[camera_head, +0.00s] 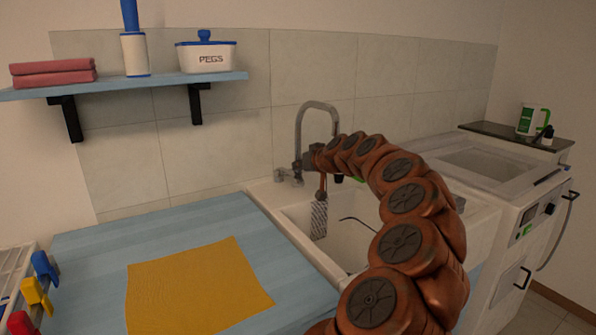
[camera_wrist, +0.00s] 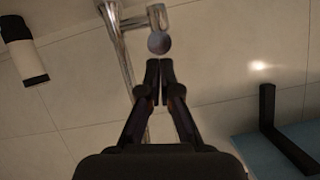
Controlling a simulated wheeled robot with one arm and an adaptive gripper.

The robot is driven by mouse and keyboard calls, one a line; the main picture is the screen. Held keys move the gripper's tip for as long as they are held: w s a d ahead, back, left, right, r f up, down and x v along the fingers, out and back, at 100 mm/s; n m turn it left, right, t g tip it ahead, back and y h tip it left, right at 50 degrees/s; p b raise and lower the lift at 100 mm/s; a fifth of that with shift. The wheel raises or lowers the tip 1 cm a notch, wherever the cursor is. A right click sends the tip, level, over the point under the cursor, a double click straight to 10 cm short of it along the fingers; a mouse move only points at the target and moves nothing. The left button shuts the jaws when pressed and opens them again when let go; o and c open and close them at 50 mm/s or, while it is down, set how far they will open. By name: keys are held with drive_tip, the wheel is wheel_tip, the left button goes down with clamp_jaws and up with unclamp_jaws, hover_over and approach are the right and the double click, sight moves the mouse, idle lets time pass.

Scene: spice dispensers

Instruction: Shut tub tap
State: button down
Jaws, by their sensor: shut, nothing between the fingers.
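The tub tap is a chrome tap with a tall curved spout (camera_head: 317,108) on the wall side of the white tub (camera_head: 290,215). In the wrist view its chrome body (camera_wrist: 130,22) crosses the top, with a round-ended chrome part (camera_wrist: 158,43) just ahead of my fingertips. My gripper (camera_wrist: 160,66) is shut and empty, its tips close below that round end. I cannot tell whether they touch. In the head view my gripper (camera_head: 311,160) is small and dark beside the tap, partly hiding its base. The handle's position is unclear.
A grey patterned piece (camera_head: 319,220) shows in the tub. A blue counter (camera_head: 90,255) with a yellow cloth (camera_head: 195,288) lies left. A wall shelf (camera_head: 130,85) holds a PEGS box (camera_head: 206,57). A washing machine (camera_head: 520,235) stands right. A black-and-white object (camera_wrist: 24,50) is left in the wrist view.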

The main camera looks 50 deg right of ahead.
drive_tip(key=shift+s+a+f, duration=0.1)
drive_tip(key=shift+f, duration=0.3)
drive_tip(key=d+r+v, duration=0.1)
drive_tip(key=r+v, duration=0.1)
drive_tip(key=v, duration=1)
drive_tip(key=shift+w, duration=0.3)
drive_tip(key=shift+d, duration=0.1)
idle(0.3)
